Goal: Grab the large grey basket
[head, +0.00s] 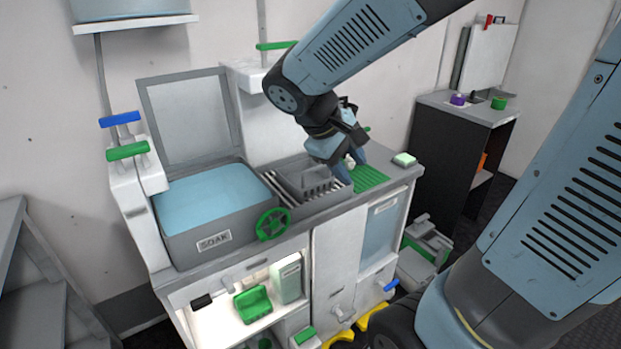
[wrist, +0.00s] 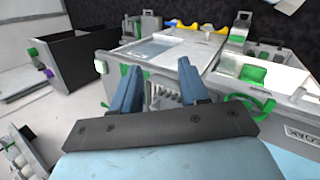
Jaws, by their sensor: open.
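A grey slatted basket (head: 308,182) sits on the counter between the soak tank and a green ribbed mat (head: 370,178). My gripper (head: 352,170) is low over the counter at the basket's right end, close to the mat. In the wrist view my gripper (wrist: 158,74) has its two blue fingers apart. Pale slats, which look like part of the basket (wrist: 166,96), show between and below the fingers. I cannot tell whether a finger touches the basket. The gripper body hides part of the basket there.
The soak tank (head: 215,240), with blue liquid and a raised lid, stands left of the basket. A green handwheel (head: 273,224) stands at the counter's front. A dark cabinet (head: 458,150) stands farther right.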

